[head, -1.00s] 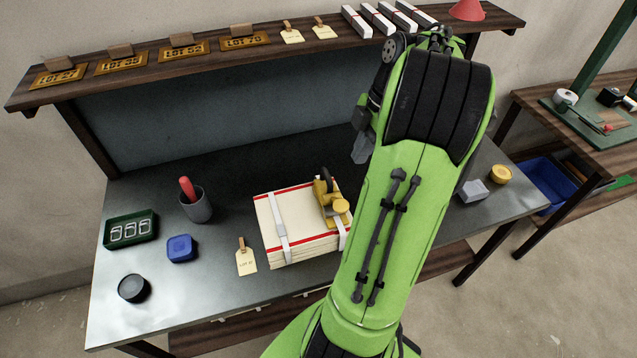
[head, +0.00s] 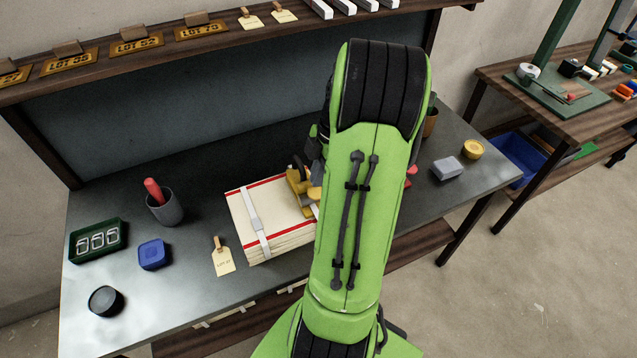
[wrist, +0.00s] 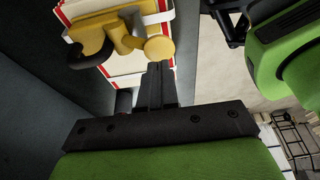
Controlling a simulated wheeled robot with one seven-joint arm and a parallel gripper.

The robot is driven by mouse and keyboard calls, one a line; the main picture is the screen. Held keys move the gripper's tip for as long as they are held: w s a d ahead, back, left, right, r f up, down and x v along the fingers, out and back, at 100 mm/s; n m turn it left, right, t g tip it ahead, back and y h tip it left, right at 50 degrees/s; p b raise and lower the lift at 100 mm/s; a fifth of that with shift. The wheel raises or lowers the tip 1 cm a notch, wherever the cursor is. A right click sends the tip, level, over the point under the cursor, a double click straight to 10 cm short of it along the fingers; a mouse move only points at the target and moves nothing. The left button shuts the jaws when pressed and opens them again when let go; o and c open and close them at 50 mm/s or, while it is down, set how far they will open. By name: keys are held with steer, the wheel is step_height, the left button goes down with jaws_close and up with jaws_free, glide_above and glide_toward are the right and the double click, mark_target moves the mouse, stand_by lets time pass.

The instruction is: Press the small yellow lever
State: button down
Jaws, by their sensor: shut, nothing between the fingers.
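A yellow strap tool (head: 298,186) with a dark curved handle sits on the right part of the strapped cloth stack (head: 270,208); my arm partly covers it in the head view. In the wrist view the yellow tool (wrist: 118,30) shows at the top, with a small yellow lever ending in a round pad (wrist: 160,48). My gripper (wrist: 158,66) is shut and empty. Its fingertips appear just below the round pad in the wrist view; whether they touch it I cannot tell. In the head view my arm hides the fingertips.
Left of the stack are a tag (head: 223,259), a blue box (head: 153,254), a grey cup (head: 165,207), a green tray (head: 97,240) and a black round tin (head: 106,301). Right of my arm lie a grey block (head: 447,168) and a yellow tin (head: 473,149). A shelf (head: 120,65) runs behind.

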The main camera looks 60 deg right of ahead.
mark_target(312, 191)
step_height(312, 191, down, 2)
steer(key=shift+f, duration=0.1)
steer(key=shift+s+f+b, duration=0.1)
steer(key=shift+b, duration=0.25)
